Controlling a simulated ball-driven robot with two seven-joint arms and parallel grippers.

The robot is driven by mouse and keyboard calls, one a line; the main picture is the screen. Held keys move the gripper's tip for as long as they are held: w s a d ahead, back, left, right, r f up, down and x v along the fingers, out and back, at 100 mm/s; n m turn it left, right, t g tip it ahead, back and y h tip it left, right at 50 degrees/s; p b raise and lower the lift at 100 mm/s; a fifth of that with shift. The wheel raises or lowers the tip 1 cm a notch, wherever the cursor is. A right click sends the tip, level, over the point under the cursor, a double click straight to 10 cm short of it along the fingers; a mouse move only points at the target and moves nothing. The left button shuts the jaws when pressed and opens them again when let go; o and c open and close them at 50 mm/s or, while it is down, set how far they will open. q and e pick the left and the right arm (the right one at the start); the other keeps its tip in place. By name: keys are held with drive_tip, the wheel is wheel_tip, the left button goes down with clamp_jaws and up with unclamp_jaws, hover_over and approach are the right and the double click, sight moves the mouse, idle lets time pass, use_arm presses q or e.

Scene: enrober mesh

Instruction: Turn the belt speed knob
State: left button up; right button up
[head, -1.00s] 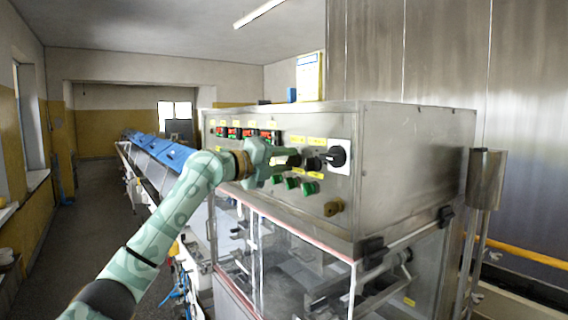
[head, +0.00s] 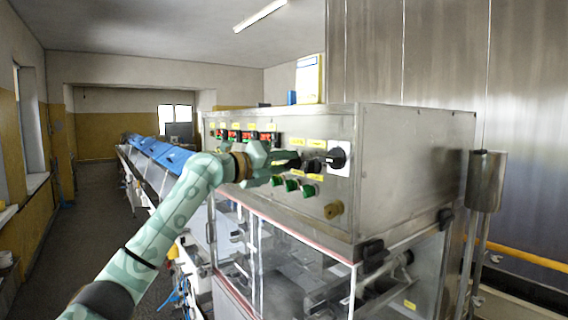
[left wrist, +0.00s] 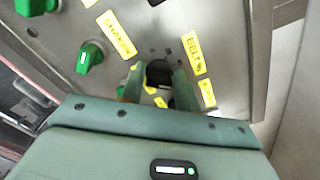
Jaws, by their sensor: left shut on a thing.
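The belt speed knob (left wrist: 160,72) is a dark knob between my left fingertips in the left wrist view, beside a yellow label that begins "BELT". My left gripper (left wrist: 158,80) is shut on it and hides part of it. In the head view my left gripper (head: 288,160) reaches the front of the steel control box (head: 405,165) from the left, and the held knob is mostly hidden there. My right gripper is not in view.
A black rotary switch (head: 337,157) on a white plate sits right of the gripper. Green knobs (head: 292,185) lie below, and red displays (head: 250,135) are to the upper left. A brass-coloured knob (head: 333,210) is lower right. Clear guards (head: 290,255) stand under the box.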

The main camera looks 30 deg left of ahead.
use_arm(q)
drive_tip(key=o, duration=0.8)
drive_tip(key=shift+d+f, duration=0.1)
drive_tip(key=shift+f, duration=0.2)
drive_tip(key=shift+o, duration=0.4)
drive_tip(key=shift+r, duration=0.1)
drive_tip(key=shift+s, duration=0.1)
drive_tip(key=b+v, duration=0.6)
drive_tip(key=v, duration=1)
